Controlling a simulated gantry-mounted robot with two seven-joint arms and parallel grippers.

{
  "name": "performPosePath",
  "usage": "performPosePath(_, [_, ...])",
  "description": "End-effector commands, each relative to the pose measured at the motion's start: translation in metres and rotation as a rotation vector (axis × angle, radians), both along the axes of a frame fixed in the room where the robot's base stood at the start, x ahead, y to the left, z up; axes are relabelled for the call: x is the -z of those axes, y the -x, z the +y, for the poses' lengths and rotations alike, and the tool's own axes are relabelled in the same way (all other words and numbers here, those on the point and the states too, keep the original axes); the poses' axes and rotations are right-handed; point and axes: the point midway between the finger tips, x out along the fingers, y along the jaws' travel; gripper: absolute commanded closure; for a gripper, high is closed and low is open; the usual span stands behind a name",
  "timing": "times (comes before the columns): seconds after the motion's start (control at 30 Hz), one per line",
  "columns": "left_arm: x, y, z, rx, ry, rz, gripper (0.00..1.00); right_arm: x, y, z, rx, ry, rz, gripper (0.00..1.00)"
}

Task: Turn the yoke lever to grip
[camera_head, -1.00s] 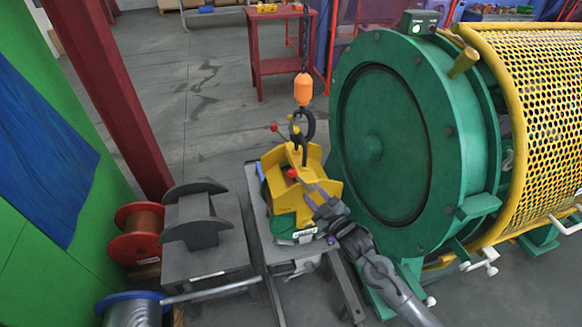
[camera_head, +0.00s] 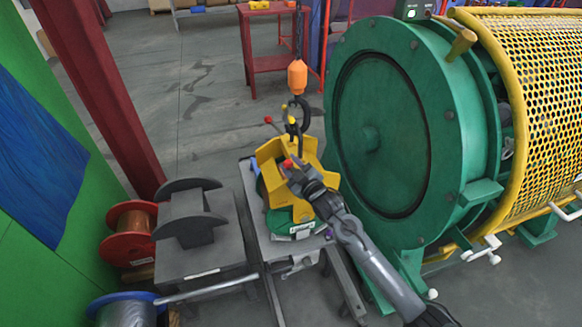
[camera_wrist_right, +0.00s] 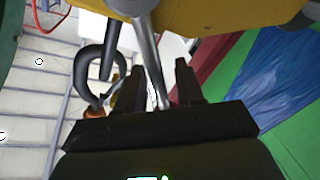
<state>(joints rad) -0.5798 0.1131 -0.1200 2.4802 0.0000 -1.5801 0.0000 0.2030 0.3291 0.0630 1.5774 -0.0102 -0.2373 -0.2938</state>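The yellow yoke (camera_head: 270,157) sits on a green base on the grey stand, under a black hook (camera_head: 303,115). A lever with a red knob (camera_head: 288,163) sticks out on its near side. My right gripper (camera_head: 291,172) is at this knob. In the right wrist view, a grey lever rod (camera_wrist_right: 147,50) runs down between the two spread fingers of my right gripper (camera_wrist_right: 158,88). The fingers look apart, and I cannot tell whether they touch the rod. The yellow yoke (camera_wrist_right: 215,12) fills the top of that view. My left gripper is not in view.
A large green drum (camera_head: 400,125) with a yellow mesh guard (camera_head: 545,95) stands close on the right. A grey cradle bench (camera_head: 195,258) and wire spools (camera_head: 130,235) are on the left. An orange hoist block (camera_head: 297,76) hangs above the yoke.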

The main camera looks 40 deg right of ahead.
Motion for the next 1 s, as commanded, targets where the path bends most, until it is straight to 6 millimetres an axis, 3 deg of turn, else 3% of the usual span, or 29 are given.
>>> performPosePath(0.27, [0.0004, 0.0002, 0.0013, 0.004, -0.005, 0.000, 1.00, 0.0001, -0.0007, 0.0003, -0.001, 0.000, 0.001, 0.63])
performPosePath(0.5, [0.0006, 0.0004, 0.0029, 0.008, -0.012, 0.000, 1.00, 0.0000, -0.0006, 0.0003, -0.001, 0.000, 0.001, 1.00])
performPosePath(1.0, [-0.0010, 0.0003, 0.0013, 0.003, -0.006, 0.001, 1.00, -0.0021, -0.0048, 0.0063, -0.011, -0.020, -0.007, 1.00])
